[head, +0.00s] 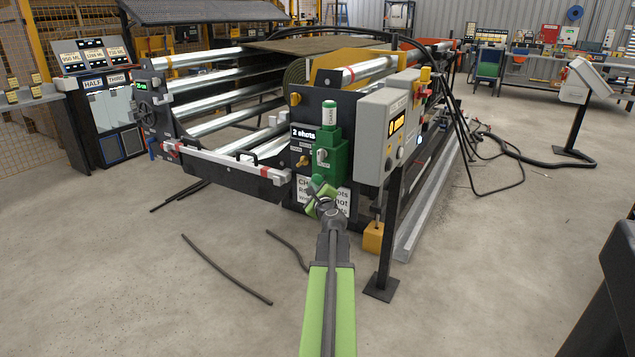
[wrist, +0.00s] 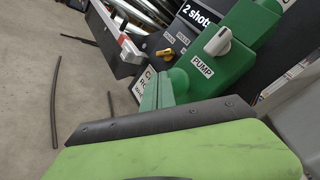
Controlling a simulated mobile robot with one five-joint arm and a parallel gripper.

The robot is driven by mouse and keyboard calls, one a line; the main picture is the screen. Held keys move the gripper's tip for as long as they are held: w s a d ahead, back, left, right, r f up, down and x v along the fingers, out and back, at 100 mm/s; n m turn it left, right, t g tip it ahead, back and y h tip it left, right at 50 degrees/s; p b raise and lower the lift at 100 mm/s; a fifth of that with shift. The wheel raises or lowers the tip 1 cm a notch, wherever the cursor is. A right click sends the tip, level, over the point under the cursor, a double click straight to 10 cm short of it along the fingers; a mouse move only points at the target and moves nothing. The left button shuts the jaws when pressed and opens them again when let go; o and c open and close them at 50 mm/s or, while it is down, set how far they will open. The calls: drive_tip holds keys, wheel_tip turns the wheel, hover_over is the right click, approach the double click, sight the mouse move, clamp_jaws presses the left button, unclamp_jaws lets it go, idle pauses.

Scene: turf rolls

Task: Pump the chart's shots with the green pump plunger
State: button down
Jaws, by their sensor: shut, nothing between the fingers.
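The green pump (head: 328,157) is mounted on the dark end plate of the roller machine. It shows close up in the wrist view with a white PUMP label (wrist: 203,65). A rounded green plunger end (wrist: 178,82) sticks out below the pump body. My gripper (head: 322,196) is shut and empty just in front of the plunger; I cannot tell if they touch. A "2 shots" plate (head: 304,133) is beside the pump, and it also shows in the wrist view (wrist: 200,14). A white chart (head: 338,205) below is partly hidden by my gripper.
A grey control box (head: 388,125) on a black post stands close to the right of the pump. A yellow block (head: 373,237) is low beside the post. Dark rods (head: 225,269) lie on the open floor in front. A console (head: 95,100) stands at left.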

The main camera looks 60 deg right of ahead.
drive_tip(key=shift+a, duration=0.1)
drive_tip(key=a, duration=0.4)
drive_tip(key=shift+a, duration=0.4)
idle(0.5)
